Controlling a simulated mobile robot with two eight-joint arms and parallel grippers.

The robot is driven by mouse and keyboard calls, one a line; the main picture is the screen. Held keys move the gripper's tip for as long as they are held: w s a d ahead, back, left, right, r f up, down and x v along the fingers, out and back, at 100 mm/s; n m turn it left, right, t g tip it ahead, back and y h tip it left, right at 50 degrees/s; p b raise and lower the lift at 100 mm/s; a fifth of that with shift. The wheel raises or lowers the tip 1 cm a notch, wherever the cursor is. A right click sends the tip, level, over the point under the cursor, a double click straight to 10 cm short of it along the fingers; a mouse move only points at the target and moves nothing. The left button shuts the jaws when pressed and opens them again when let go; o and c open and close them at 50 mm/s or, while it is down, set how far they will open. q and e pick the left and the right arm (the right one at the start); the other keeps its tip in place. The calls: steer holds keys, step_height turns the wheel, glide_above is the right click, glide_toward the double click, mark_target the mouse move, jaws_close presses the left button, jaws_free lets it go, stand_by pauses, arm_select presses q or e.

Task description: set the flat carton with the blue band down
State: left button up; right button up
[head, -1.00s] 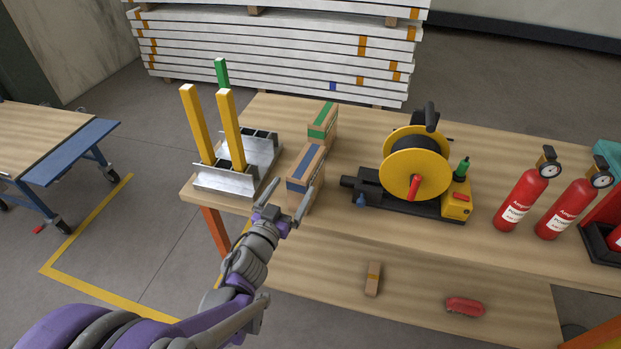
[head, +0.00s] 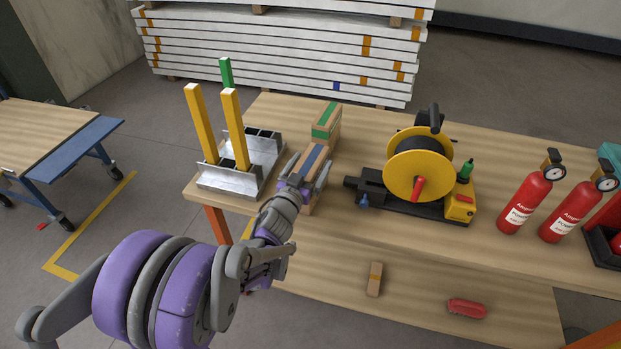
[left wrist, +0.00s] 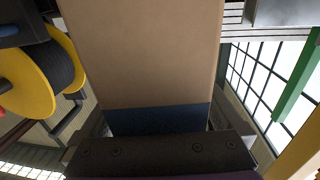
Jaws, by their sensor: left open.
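The flat carton with the blue band (head: 311,158) is brown and stands on the workbench, near its front left edge. My left gripper (head: 303,176) is open at the near end of this carton, with one finger on each side. In the left wrist view the carton's brown face (left wrist: 145,55) fills the middle. Its blue band (left wrist: 158,120) lies close in front of the gripper's palm. I cannot tell whether the fingers touch the carton. The gripper hides part of the carton's near side in the head view. My right gripper is not in view.
A green-banded carton (head: 326,124) stands just behind. A metal rack with yellow posts (head: 230,183) is close on the left. A yellow cable reel (head: 418,170) and red extinguishers (head: 525,203) stand to the right. A small carton (head: 374,279) lies on the lower shelf.

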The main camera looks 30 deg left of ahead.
arm_select(q)
jaws_close()
stand_by(0.4)
